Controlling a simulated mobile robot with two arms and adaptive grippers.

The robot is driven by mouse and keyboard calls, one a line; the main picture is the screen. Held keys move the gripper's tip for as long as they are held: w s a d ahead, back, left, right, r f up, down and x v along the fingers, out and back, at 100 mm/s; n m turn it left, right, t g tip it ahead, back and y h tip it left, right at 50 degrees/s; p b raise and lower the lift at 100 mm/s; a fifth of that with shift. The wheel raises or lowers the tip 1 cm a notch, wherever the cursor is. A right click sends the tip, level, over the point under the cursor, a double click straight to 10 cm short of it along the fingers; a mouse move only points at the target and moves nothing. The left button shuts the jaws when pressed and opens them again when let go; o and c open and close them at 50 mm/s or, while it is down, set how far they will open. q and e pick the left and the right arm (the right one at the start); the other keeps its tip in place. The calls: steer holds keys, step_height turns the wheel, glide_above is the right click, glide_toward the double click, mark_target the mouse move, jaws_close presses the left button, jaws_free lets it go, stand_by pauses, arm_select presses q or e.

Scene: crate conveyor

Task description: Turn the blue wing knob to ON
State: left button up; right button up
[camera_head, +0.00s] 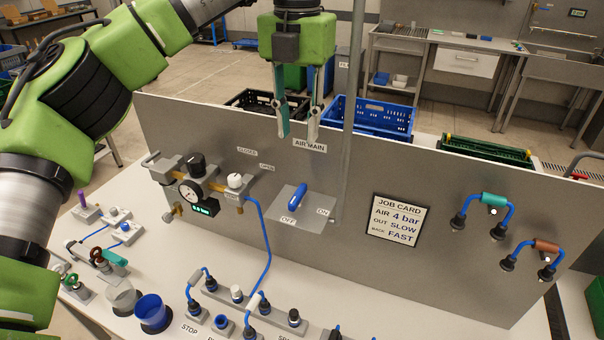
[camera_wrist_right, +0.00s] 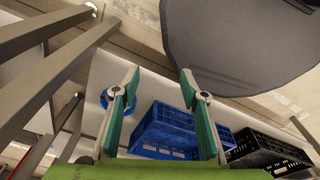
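The blue wing knob (camera_head: 299,196) sits on a grey plate (camera_head: 283,210) on the panel's front. OFF is printed at the plate's lower left and ON at its right. The wing is tilted, its upper end leaning right; I cannot tell which mark it points to. My left gripper (camera_head: 298,138) points down above the knob in the head view, near the AIR MAIN label. Its fingers are apart, empty and clear of the knob. My right gripper (camera_wrist_right: 155,78) shows only in the right wrist view, open with nothing between its fingers.
A grey post (camera_head: 353,120) rises just right of the knob plate. A regulator with a gauge (camera_head: 189,191) and a blue hose (camera_head: 267,240) are to the left. A job card (camera_head: 398,220) is to the right. Blue (camera_head: 371,117) and black crates stand behind the panel.

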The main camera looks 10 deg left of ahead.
arm_select(q)
steer(key=p, duration=0.2)
glide_toward(298, 192)
steer(key=shift+s+f, duration=0.35)
steer(key=shift+s, duration=0.05)
steer(key=f, duration=0.2)
steer(key=f+p, duration=0.1)
steer(key=f, duration=0.2)
steer(key=f+p, duration=0.1)
steer(key=f, duration=0.1)
steer(key=shift+w+f, duration=0.25)
steer(key=shift+w, duration=0.05)
steer(key=shift+f, duration=0.15)
jaws_close()
arm_select(e)
steer(key=r, duration=0.1)
steer(key=s+r, duration=0.2)
steer(key=r, duration=0.1)
steer(key=shift+s+d, duration=0.1)
steer(key=shift+s, duration=0.15)
